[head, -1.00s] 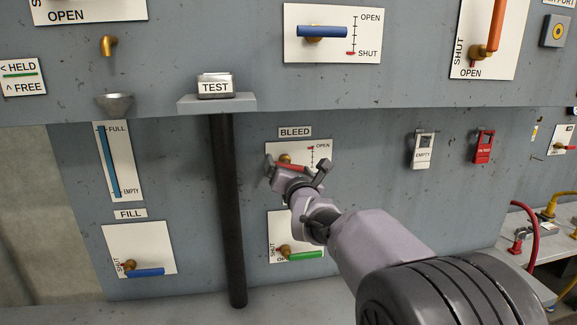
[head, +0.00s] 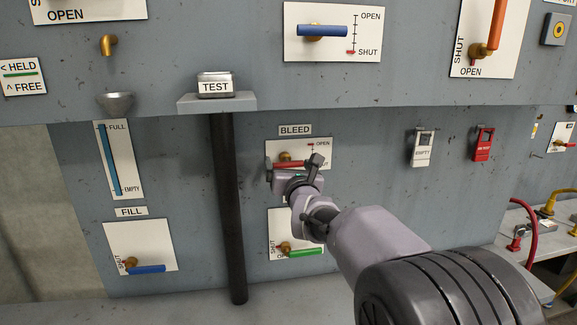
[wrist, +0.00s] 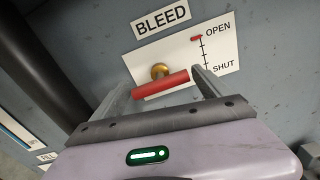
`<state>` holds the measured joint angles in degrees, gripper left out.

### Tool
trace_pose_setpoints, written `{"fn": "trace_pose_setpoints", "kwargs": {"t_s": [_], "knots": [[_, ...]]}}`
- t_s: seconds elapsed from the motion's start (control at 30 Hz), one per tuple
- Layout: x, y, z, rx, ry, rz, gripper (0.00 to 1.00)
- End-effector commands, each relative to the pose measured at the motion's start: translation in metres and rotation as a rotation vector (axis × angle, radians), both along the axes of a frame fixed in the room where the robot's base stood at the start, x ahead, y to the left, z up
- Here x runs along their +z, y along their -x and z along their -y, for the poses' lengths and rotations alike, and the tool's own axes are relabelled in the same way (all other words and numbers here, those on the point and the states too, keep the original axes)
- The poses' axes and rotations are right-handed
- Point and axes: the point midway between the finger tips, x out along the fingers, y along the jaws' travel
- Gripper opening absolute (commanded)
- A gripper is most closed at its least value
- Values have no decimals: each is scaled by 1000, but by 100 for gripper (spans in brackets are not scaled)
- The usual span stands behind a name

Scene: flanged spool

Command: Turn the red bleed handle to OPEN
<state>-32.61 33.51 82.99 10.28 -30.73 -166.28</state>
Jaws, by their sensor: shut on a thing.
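The red bleed handle (head: 291,163) sits on a white plate below the BLEED label, with a brass hub (wrist: 160,70) behind it. It lies almost level, its right end slightly raised. In the wrist view the red handle (wrist: 162,84) spans between my two fingers, one at each end. My gripper (head: 294,168) is shut on it; the gripper also shows in the wrist view (wrist: 160,86). The scale (wrist: 203,53) at the right of the plate runs from OPEN at the top, with a red mark, down to SHUT. My right finger partly covers the plate near SHUT.
A green handle (head: 306,252) on its plate is just below my wrist. A dark vertical pipe (head: 228,210) stands left of the bleed plate, under the TEST shelf (head: 216,103).

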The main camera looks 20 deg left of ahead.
Motion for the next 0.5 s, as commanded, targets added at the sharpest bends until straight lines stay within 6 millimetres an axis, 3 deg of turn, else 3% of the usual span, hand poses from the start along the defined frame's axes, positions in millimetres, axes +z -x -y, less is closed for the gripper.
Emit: {"fn": "trace_pose_setpoints", "kwargs": {"t_s": [0.07,0.1,0.13,0.37,0.5], "knots": [[0,0,0,1,3,2,48],[0,0,0,0,3,2,96],[0,0,0,0,3,2,100],[0,1,0,0,1,1,100],[1,13,8,0,1,0,100]]}}
